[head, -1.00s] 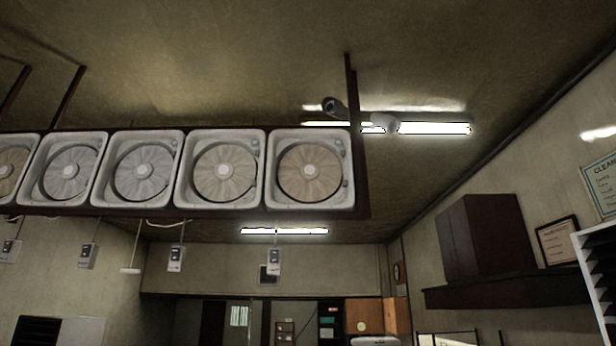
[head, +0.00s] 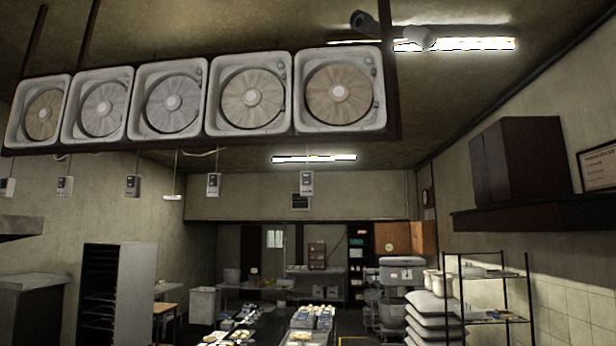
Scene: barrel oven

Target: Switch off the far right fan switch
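The far right fan switch (head: 306,183) is a small light-grey box hanging below the rightmost fan (head: 339,91). Similar switch boxes hang to its left, one of them below the second fan from the right (head: 213,185). The switches are too small to tell on from off. The fans sit in a row in a dark frame hung from the ceiling. Neither of my grippers shows in the head view.
Tables with trays of food (head: 312,318) stand ahead at the bottom middle. A wire shelf (head: 489,276) and stacked sacks (head: 432,318) stand at the right. A tall tray rack (head: 118,290) stands at the left. A dark wall shelf (head: 530,215) juts out at the right.

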